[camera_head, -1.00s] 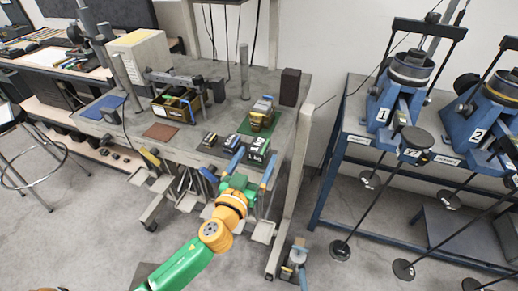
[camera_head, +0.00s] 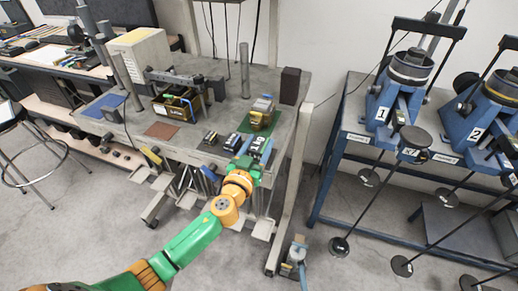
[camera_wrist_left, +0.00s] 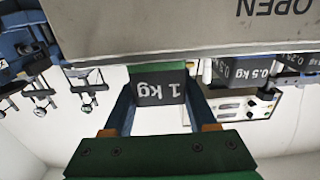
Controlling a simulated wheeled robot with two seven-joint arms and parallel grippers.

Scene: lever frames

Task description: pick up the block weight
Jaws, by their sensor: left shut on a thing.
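A dark block weight marked 1 kg (camera_wrist_left: 160,86) shows upside down in the left wrist view, between my two fingers. In the head view this block (camera_head: 257,145) is at the front edge of the grey workbench (camera_head: 180,150). My left gripper (camera_head: 253,153) reaches it from the front, with one blue finger on each side, and is shut on it. Its fingers also show in the left wrist view (camera_wrist_left: 160,105). The fingers and hand hide part of the block in the head view. My right gripper is not in view.
A block marked 0.5 kg (camera_wrist_left: 262,72) stands beside the held one, with a smaller block (camera_head: 210,138) further left. Behind are a green mat (camera_head: 243,124) with a stack of boxes (camera_head: 261,113), and a dark upright block (camera_head: 290,86). A bench post (camera_head: 290,180) stands right.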

